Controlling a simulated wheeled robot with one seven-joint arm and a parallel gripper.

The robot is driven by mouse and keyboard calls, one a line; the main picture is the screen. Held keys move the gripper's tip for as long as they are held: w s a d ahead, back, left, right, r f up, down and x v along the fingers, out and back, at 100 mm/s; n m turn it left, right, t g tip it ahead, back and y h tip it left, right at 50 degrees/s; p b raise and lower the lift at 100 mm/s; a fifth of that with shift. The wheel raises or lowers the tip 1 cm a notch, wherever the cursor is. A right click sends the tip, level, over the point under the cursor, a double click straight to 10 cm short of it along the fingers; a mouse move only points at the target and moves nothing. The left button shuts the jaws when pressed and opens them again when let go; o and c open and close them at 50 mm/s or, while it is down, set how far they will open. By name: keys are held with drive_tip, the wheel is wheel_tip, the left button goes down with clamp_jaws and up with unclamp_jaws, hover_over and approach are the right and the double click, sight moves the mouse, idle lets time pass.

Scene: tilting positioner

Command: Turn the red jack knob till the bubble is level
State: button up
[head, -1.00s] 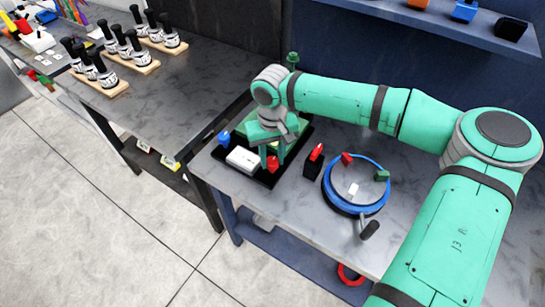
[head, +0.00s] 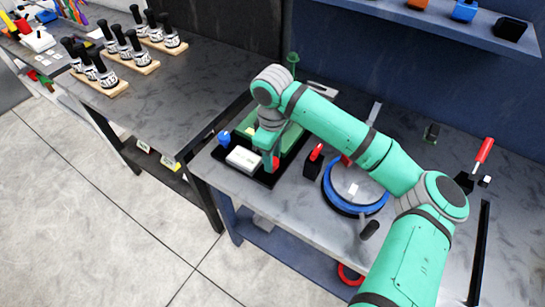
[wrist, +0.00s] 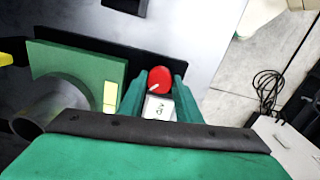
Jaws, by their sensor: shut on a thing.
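The red jack knob (head: 276,163) is at the front of the black-based positioner, partly hidden by my gripper (head: 268,160) in the head view.
Stamps on wooden bases (head: 103,83) stand on the left table.

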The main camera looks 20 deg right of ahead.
drive_tip(key=shift+n, duration=0.7)
drive_tip(key=o, duration=1.1)
drive_tip(key=shift+c, duration=0.2)
wheel_tip(320, 180, up, 11)
